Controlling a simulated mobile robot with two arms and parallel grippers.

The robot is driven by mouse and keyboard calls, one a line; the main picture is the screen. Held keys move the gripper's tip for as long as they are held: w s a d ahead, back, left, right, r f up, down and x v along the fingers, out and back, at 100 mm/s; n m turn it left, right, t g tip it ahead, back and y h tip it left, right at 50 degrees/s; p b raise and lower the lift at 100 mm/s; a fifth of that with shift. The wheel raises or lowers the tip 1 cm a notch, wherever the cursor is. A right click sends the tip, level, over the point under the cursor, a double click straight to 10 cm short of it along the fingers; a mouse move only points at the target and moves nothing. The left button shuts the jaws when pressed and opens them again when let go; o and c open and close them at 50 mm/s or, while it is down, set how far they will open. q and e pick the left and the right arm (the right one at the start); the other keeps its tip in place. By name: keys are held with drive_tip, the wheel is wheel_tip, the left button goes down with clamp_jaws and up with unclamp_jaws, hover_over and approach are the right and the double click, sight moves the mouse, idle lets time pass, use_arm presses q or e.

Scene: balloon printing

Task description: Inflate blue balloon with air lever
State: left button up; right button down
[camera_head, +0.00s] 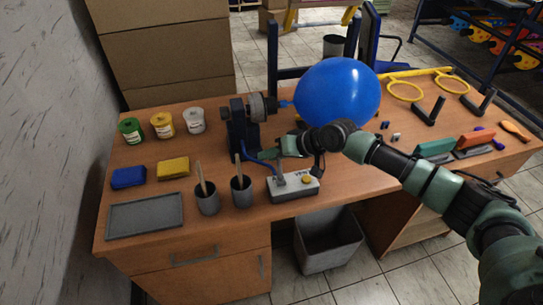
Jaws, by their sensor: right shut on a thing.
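A large blue balloon (337,93), swollen and round, sits on the dark inflating machine (243,125) in the middle of the table, its neck toward the machine's nozzle. A grey control box (293,187) with a yellow button stands at the table's front edge, with a small lever (281,180) on its left part. My right gripper (277,150) reaches in from the right, between the machine and the control box. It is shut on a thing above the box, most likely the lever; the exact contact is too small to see. My left gripper is not in view.
Two grey cups (207,203) with sticks, a grey tray (145,216), blue and yellow sponges (173,168) and three paint cans (162,125) fill the left side. Yellow rings (405,91), dark brackets and an orange block (476,140) lie right. A bin (327,242) stands below.

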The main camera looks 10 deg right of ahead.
drive_tip(key=shift+s+f, duration=0.1)
drive_tip(key=shift+f, duration=0.2)
drive_tip(key=c, duration=1.1)
unclamp_jaws()
drive_tip(key=shift+c, duration=0.2)
drive_tip(key=shift+o, duration=0.2)
drive_tip(key=shift+w, duration=0.2)
drive_tip(key=shift+r, duration=0.1)
drive_tip(key=b+v, duration=0.2)
drive_tip(key=v, duration=0.5)
drive_tip(key=shift+s+d+r, duration=0.2)
drive_tip(key=shift+s, duration=0.05)
